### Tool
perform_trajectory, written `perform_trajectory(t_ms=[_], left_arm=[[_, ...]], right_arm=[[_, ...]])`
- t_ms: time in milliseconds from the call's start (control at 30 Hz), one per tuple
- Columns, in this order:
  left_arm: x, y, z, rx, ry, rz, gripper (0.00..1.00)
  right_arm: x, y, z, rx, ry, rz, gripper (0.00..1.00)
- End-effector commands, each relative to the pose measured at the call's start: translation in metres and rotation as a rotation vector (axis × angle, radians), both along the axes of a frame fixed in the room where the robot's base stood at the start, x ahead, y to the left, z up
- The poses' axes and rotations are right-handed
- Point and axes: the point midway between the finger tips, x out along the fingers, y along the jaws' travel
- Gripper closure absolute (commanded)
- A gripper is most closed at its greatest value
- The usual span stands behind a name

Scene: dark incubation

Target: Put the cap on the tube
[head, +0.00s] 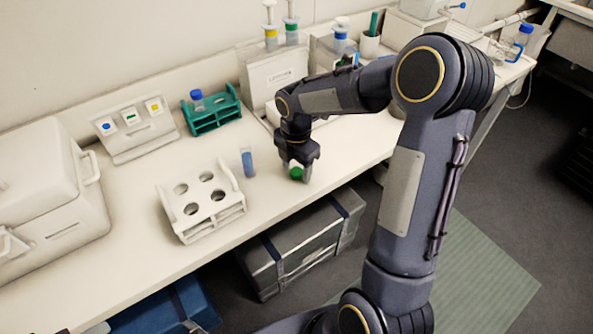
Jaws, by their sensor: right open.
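A tube (247,164) with blue contents stands about upright on the white bench, to the right of the white rack. I see no cap on its top. A green cap (296,173) is at the fingertips of my right gripper (297,167), low over the bench and to the right of the tube. The right gripper points down and is open around or just above the cap; its fingers partly hide it. I cannot tell whether the cap touches the bench. My left gripper is not in view.
A white rack (185,229) with empty holes stands left of the tube. Behind it are a green rack (214,120) with a blue-capped tube (197,99) and a small panel (137,137) with coloured marks. A large white case (45,215) fills the left. Bench around the tube is clear.

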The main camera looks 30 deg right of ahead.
Motion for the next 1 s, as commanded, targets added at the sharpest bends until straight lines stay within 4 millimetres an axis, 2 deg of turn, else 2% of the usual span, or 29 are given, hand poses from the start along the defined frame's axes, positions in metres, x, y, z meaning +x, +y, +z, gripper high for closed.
perform_trajectory(t_ms=[367, 700, 1000], left_arm=[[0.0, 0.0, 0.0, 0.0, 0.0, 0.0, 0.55], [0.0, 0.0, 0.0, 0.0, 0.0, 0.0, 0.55], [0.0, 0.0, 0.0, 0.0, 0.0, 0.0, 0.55]], right_arm=[[0.0002, 0.0, -0.0018, 0.0, -0.001, 0.0, 0.45], [0.0002, 0.0, -0.0016, 0.0, -0.001, 0.0, 0.89], [0.0003, -0.0001, 0.0001, 0.0, -0.002, 0.0, 0.91]])
